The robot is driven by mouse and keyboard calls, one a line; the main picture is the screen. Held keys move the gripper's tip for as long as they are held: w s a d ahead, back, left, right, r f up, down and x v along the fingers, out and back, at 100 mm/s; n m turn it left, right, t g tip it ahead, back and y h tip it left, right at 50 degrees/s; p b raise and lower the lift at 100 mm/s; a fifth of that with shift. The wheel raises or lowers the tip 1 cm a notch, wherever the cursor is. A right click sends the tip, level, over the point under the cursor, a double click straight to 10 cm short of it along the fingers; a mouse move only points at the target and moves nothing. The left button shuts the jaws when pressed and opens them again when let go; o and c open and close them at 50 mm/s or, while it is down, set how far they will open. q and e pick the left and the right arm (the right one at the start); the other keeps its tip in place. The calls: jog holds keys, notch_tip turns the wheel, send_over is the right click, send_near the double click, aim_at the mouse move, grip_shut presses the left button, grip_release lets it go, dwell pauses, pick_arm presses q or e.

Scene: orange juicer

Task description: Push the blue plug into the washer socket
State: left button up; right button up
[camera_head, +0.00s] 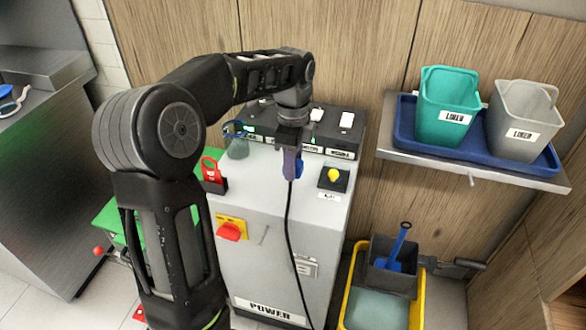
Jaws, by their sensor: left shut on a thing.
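My left gripper (292,150) hangs over the top of the grey power cabinet (262,250), pointing down. It is shut on the blue plug (299,167), whose black cable (289,235) runs down the cabinet's front. The gripper and wrist cover the middle of the panel, so I cannot tell whether the plug touches a socket. My right gripper is not in view.
A yellow button (334,176) and a red tag in a black holder (212,172) are on the cabinet top. A red rotary switch (230,231) is on its front. A shelf with teal (447,104) and grey bins (523,118) is at right, above a yellow bucket (350,275).

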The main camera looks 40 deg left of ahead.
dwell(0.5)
pick_arm(q)
jog(key=w+d+f+n, duration=0.1)
jog(key=d+n, duration=0.1)
jog(key=w+d+f+n, duration=0.1)
jog(key=d+n, duration=0.1)
jog(key=d, duration=0.1)
jog(key=w+d+f+n, duration=0.1)
jog(key=d+n, duration=0.1)
jog(key=d, duration=0.1)
jog(key=shift+f, duration=0.2)
jog(key=w+d+f+n, duration=0.1)
jog(key=d+f+n, duration=0.2)
jog(key=d+n, duration=0.5)
jog(key=shift+d+f, duration=0.4)
jog(key=shift+d, duration=0.3)
